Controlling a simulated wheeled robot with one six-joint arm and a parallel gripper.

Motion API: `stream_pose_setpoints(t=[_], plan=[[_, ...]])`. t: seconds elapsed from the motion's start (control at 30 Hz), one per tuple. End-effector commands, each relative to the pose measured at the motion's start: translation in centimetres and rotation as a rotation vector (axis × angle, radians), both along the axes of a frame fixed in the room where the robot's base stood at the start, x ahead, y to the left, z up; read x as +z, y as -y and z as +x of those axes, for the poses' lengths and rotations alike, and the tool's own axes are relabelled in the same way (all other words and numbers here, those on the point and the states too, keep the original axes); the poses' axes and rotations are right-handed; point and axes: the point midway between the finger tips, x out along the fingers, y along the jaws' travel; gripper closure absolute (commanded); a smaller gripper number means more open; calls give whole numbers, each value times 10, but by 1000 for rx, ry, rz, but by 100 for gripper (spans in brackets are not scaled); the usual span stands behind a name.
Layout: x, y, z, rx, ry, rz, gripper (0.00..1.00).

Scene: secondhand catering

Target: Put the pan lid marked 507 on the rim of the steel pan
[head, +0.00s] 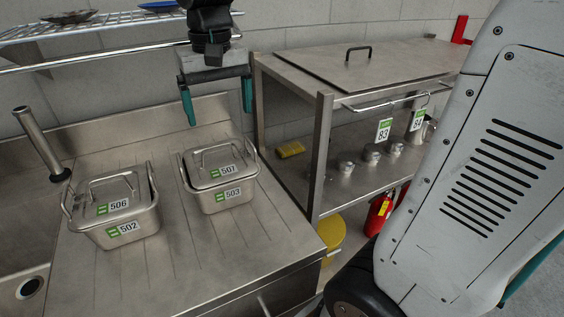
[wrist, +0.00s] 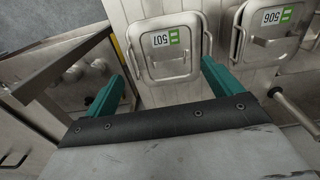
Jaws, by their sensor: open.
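The pan lid marked 507 (head: 205,181) lies over the steel pan marked 503 (head: 214,203) on the drainboard, its handle arched on top. Whether it sits fully flush on the rim I cannot tell. In the wrist view the lid 507 (wrist: 163,67) shows just beyond my fingers, label upside down. A second steel pan marked 502 (head: 147,223) stands to its left under a lid marked 506 (head: 102,208); lid 506 (wrist: 270,45) also shows in the wrist view. My gripper (head: 219,116) is open and empty, above and behind the lid 507 in the head view.
The drainboard (head: 185,270) is clear in front of the pans. A tap (head: 40,143) and sink are at left. A steel shelf unit (head: 322,150) stands at right, with tags 83 and 84 hanging from its rail. A wire rack (head: 110,25) is above.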

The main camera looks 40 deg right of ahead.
Motion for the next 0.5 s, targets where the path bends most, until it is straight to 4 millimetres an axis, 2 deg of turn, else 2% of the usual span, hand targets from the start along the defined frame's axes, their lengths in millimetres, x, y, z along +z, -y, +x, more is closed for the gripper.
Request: stream_pose_setpoints(t=[0.03,0.13,0.3,0.4,0.5], plan=[[2,4,-23,11,15,0,9],[-3,11,-71,48,38,-1,9],[-26,19,-144,109,71,-7,9],[-41,22,-174,137,86,-11,9],[-53,24,-193,155,95,-13,9]])
